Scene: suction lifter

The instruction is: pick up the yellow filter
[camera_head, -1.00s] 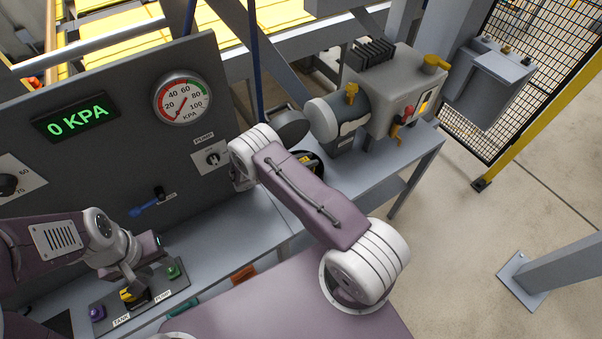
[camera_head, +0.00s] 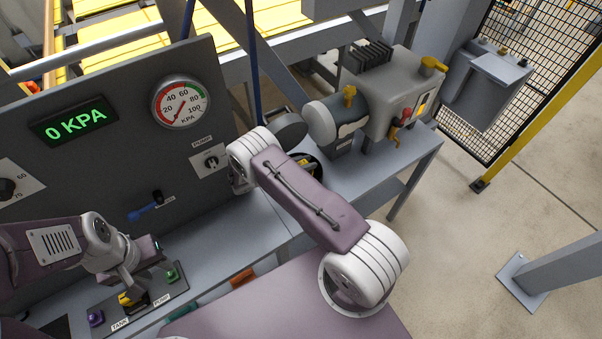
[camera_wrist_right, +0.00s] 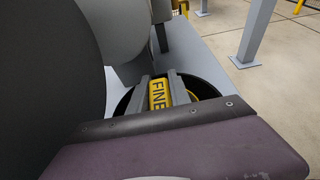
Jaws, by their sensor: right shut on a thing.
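The yellow filter, marked "FINE" (camera_wrist_right: 158,95), sits in a round black opening in the right wrist view. Its yellow also shows at the black opening (camera_head: 308,163) in the head view, partly hidden by my right arm. My right gripper (camera_wrist_right: 168,88) is shut on the filter, with grey finger parts close around its label; the wrist casing hides the lower part. My left gripper (camera_head: 134,292) is low at the left, by a yellow-and-black part on the button panel; its fingers are too small to tell open from shut.
A grey panel with a "0 KPA" display (camera_head: 74,124) and round gauge (camera_head: 180,102) stands at the left. A grey cylinder (camera_head: 334,118) and boxy pump unit (camera_head: 402,92) stand close beyond the opening. Open floor (camera_head: 450,250) lies to the right.

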